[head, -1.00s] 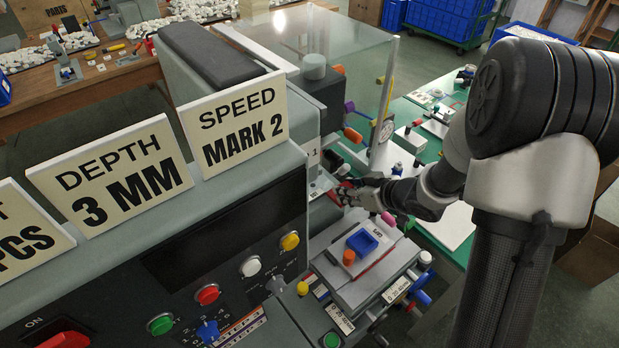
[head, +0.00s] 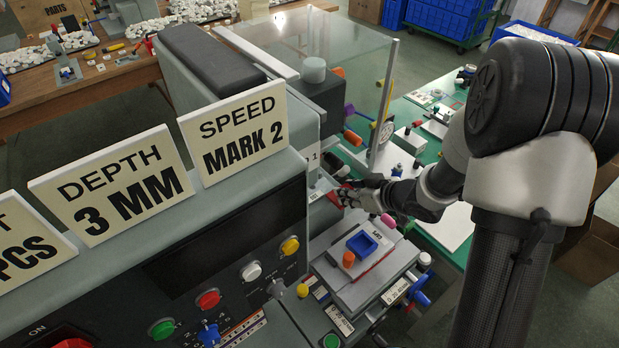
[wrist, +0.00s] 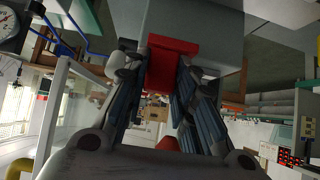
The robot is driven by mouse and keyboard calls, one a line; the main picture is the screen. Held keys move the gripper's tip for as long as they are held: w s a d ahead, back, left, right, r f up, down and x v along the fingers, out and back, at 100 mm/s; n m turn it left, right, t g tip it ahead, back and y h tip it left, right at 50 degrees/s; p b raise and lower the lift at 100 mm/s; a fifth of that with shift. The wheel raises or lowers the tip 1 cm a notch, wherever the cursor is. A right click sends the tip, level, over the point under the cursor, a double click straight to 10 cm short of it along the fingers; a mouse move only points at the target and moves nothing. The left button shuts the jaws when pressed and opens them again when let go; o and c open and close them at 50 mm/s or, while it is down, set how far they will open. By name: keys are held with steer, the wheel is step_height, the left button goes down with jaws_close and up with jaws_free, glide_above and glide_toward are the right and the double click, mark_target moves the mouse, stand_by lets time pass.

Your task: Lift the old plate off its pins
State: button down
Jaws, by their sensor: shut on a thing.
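My gripper (head: 347,196) is at the front of the pad printer, under its head and above the fixture. In the wrist view its two fingers (wrist: 160,90) are closed on a red piece (wrist: 173,52), which reaches up to the underside of a grey block (wrist: 195,20). The red piece shows only in part in the head view (head: 333,198). It may be the old plate's grip, but I cannot tell. The plate's pins are hidden, so I cannot see whether the plate sits on them.
A pink knob (head: 388,221) is close under my wrist. A clear guard (head: 345,75) stands behind. A green table (head: 412,115) with parts lies beyond.

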steer(key=shift+r+p, duration=1.05)
